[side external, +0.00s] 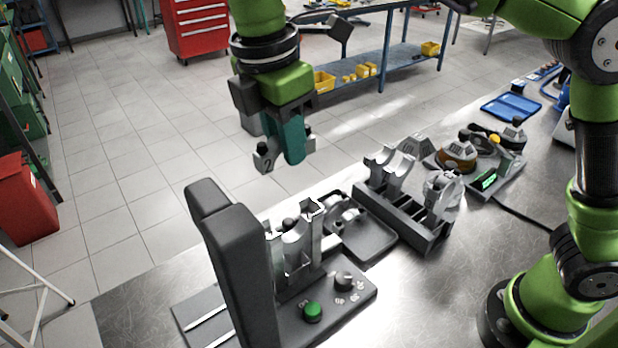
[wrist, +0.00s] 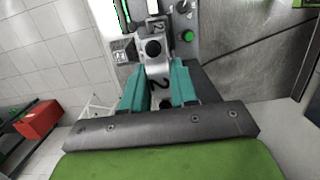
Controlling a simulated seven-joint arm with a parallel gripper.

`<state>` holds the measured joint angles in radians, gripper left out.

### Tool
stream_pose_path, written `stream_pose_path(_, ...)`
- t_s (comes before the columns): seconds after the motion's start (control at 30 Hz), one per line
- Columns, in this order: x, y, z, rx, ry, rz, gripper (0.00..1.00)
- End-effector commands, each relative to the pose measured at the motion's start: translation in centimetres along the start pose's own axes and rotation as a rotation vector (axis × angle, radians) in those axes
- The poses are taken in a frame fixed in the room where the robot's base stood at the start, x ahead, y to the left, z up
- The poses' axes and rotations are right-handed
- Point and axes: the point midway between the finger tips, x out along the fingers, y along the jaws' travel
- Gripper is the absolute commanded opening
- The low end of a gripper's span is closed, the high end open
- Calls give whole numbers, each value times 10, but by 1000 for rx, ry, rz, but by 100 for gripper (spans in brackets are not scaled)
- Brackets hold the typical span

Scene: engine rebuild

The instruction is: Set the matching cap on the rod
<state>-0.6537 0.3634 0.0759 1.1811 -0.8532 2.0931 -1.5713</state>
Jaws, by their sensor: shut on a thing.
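My gripper (side external: 293,158) has teal fingers and is shut on a grey bearing cap (side external: 264,160) marked 2. It holds the cap in the air above the fixture. The wrist view shows the cap (wrist: 159,72) between the teal fingers (wrist: 160,88), with its 2 facing the camera. The silver rod (side external: 297,250) stands upright in the fixture (side external: 350,297), its open half-round end up, below and apart from the cap. In the wrist view a part of the rod marked 2 (wrist: 156,27) shows beyond the cap; the cap hides some of it.
A tall dark padded post (side external: 236,260) stands at the fixture's left. The fixture has a green button (side external: 312,311) and a knob. A dark rack (side external: 412,222) with several silver parts stands to the right, beside a shallow grey tray (side external: 368,240). Bare table lies in front of the rack.

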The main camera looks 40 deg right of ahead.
Motion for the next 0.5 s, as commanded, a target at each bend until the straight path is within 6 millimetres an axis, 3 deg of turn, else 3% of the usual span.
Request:
stream_pose_path(0.23,37,0,-2,2,-4,-4,0)
stream_pose_path(0.5,55,1,-5,1,-2,-2,0)
